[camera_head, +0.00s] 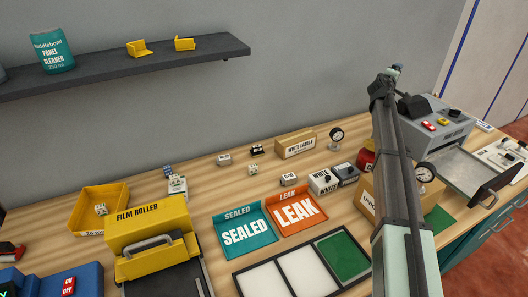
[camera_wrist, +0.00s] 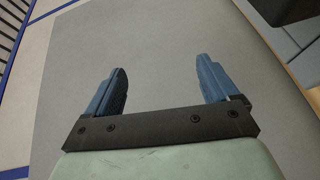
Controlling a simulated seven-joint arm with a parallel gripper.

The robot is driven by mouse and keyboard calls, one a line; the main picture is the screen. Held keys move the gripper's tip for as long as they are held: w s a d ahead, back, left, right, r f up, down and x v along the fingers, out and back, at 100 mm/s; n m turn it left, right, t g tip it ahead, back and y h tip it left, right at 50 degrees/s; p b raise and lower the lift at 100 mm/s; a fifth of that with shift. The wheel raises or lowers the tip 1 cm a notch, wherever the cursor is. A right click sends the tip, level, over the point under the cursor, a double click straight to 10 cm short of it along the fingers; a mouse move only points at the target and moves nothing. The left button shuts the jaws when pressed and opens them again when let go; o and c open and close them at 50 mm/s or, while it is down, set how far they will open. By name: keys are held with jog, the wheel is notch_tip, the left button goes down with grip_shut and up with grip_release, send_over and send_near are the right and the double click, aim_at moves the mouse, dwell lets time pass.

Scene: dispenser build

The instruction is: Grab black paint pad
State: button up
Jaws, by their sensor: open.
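My gripper (camera_wrist: 162,66) shows in the wrist view with its two blue fingers wide apart and nothing between them. It points at a plain grey surface, and no pad shows there. In the head view, a small dark box (camera_head: 346,173) sits on the wooden counter beside a white box marked WHITE (camera_head: 322,181). A smaller black item (camera_head: 257,150) lies farther back. I cannot tell which of these is the black paint pad. My arm rises in front of the counter's right part, apart from both, and hides part of what is behind.
On the wooden counter (camera_head: 170,165) stand a yellow film roller (camera_head: 150,220), a yellow bin (camera_head: 85,212), a teal SEALED tray (camera_head: 262,240), an orange LEAK tray (camera_head: 282,225) and a WHITE LABELS box (camera_head: 296,144). A grey machine (camera_head: 430,130) stands right. A dark shelf (camera_head: 120,68) juts from the wall.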

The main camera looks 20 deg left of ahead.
jog(key=a+f+m+g, duration=0.2)
jog(key=a+f, duration=0.1)
jog(key=a, duration=0.7)
jog(key=m+g+y, duration=0.3)
jog(key=g+y, duration=0.2)
jog(key=g, duration=0.9)
send_near(256, 147)
jog(key=f, duration=0.5)
jog(key=shift+w+f, duration=0.2)
jog(key=shift+w, duration=0.15)
jog(key=shift+w+a+f, duration=0.1)
jog(key=shift+w+f, duration=0.05)
jog(key=shift+f, duration=1.3)
jog(key=shift+w+a+f, duration=0.1)
jog(key=shift+f, duration=1.3)
jog(key=shift+c, duration=0.5)
jog(key=c, duration=1)
